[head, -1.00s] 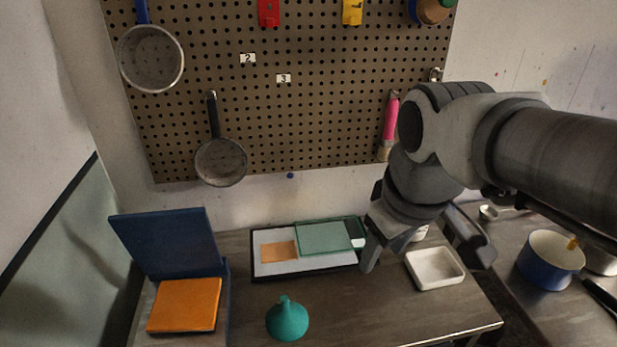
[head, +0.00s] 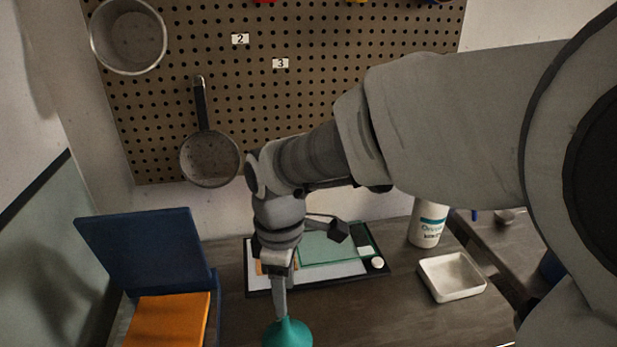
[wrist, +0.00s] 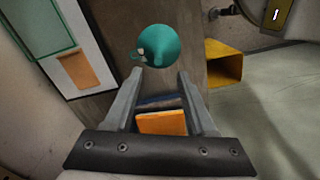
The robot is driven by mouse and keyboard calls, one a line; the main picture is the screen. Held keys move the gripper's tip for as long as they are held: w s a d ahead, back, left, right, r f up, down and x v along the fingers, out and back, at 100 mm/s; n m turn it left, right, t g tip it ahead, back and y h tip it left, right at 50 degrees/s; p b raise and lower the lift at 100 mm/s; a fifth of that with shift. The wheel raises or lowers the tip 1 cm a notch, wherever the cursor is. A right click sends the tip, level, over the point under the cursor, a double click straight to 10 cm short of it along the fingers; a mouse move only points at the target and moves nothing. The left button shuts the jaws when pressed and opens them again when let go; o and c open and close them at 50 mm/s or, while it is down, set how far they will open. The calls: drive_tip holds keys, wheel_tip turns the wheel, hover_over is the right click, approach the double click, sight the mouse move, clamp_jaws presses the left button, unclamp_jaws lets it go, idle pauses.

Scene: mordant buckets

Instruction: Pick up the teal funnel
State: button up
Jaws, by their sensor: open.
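The teal funnel (head: 288,334) stands on the worktop at the bottom of the head view, partly cut off by the frame edge, with its narrow end up. In the wrist view the funnel (wrist: 160,47) lies just beyond my fingertips, centred between them. My gripper (wrist: 158,80) is open and empty. In the head view my gripper (head: 279,300) points down just above the funnel, close to its spout. I cannot tell whether a finger touches it.
An open blue box (head: 150,245) with an orange pad (head: 168,320) stands to the left. A dark-framed tray (head: 335,283) lies behind the funnel. A white dish (head: 452,277) and a white bottle (head: 428,226) stand to the right. Pans hang on the pegboard (head: 300,115).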

sight(286, 321)
wheel_tip(286, 321, down, 10)
drive_tip(key=shift+w+a+r+b, duration=0.1)
drive_tip(key=shift+a+b, duration=0.05)
drive_tip(key=shift+b, duration=0.55)
clamp_jaws()
idle(1.1)
